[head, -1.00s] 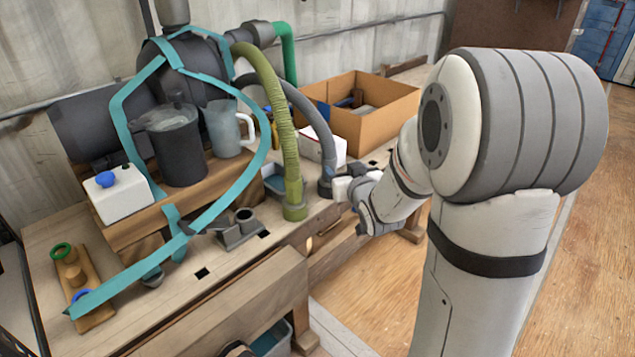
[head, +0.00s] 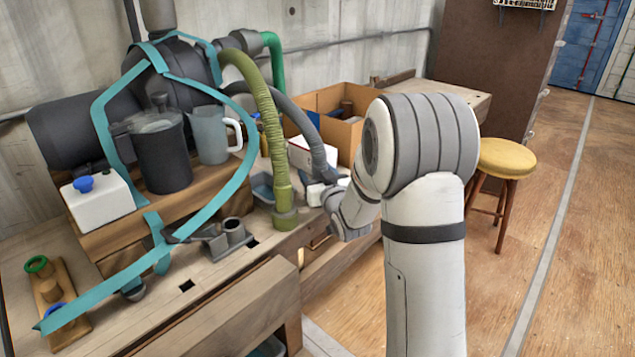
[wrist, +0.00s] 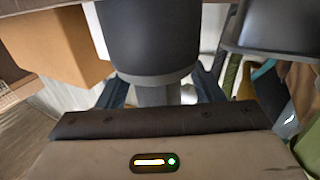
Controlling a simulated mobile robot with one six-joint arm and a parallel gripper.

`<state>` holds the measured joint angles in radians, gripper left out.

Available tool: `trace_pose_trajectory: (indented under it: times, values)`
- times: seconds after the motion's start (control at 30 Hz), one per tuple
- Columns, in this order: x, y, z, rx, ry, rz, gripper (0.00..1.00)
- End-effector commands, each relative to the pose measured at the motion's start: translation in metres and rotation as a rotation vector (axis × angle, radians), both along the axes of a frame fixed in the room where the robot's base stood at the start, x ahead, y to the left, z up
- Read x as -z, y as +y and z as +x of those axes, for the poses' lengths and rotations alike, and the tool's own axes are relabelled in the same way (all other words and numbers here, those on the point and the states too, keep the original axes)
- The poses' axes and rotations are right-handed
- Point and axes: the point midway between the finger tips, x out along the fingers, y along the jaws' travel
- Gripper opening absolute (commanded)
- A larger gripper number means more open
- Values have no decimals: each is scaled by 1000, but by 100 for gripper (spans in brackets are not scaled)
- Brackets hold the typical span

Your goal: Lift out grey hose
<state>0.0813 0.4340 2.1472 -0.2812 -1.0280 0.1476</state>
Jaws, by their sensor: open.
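The grey hose (head: 305,122) arches down from the machine to its dark end cuff near the bench's front edge. In the wrist view the dark cuff (wrist: 150,40) fills the top middle, with a narrower grey stub (wrist: 158,95) below it. My gripper (head: 318,194) is at the hose's lower end, partly hidden by my wrist in the head view. In the wrist view my gripper (wrist: 160,90) is open, its dark fingers on either side of the grey stub. I cannot tell whether they touch it. What lies under the stub is hidden.
An olive green hose (head: 272,130) stands close left of the grey one. A white box (head: 300,153) and a cardboard box (head: 345,135) are behind. A teal strap (head: 215,205) loops across the bench at left. A yellow stool (head: 506,158) stands on the open floor at right.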

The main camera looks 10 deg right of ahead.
Motion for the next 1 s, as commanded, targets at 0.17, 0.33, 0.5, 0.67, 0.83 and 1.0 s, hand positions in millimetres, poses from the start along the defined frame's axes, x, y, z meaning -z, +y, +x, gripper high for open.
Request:
trace_pose_trajectory:
  times: [0.17,0.33,0.5,0.67,0.83,1.0]
  values:
    - [0,0,1,0,0,0,61]
    - [0,0,0,0,0,0,49]
    - [0,0,0,-1,0,0,35]
    - [0,1,0,-1,0,0,22]
    - [0,1,0,-1,0,0,8]
    - [-1,1,0,-1,-2,0,6]
